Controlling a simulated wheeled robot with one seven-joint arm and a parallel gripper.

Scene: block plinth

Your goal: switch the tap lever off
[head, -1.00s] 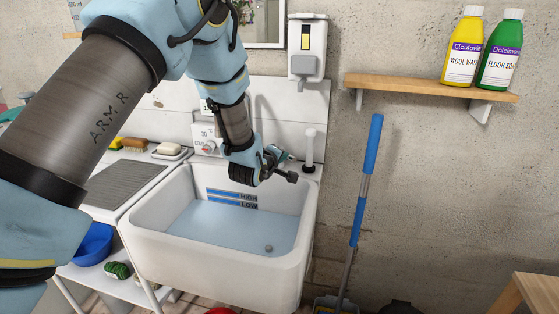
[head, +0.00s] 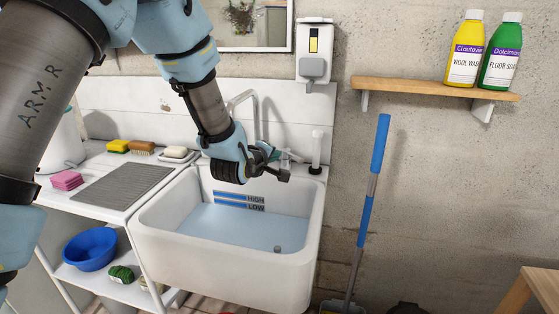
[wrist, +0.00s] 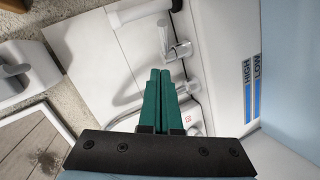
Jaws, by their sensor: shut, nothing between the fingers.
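The tap is at the back of the white sink (head: 310,215). Its curved chrome spout (head: 240,97) rises behind my arm. In the wrist view the chrome tap lever (wrist: 164,37) stands out by its round fitting (wrist: 183,49), just beyond my fingertips. My gripper (wrist: 160,72) has its two green fingers together with nothing between them. In the head view my gripper (head: 277,155) is over the sink's back edge, and my wrist partly hides the tap. I cannot tell whether the fingers touch the lever. No stream of water is visible.
Water (head: 225,225) stands in the sink, near the LOW mark. A white upright cylinder (head: 317,148) stands at the back right corner. A soap dispenser (head: 314,55) hangs above. A sponge, brush and soap (head: 175,153) lie left. A blue-handled mop (head: 370,180) leans right.

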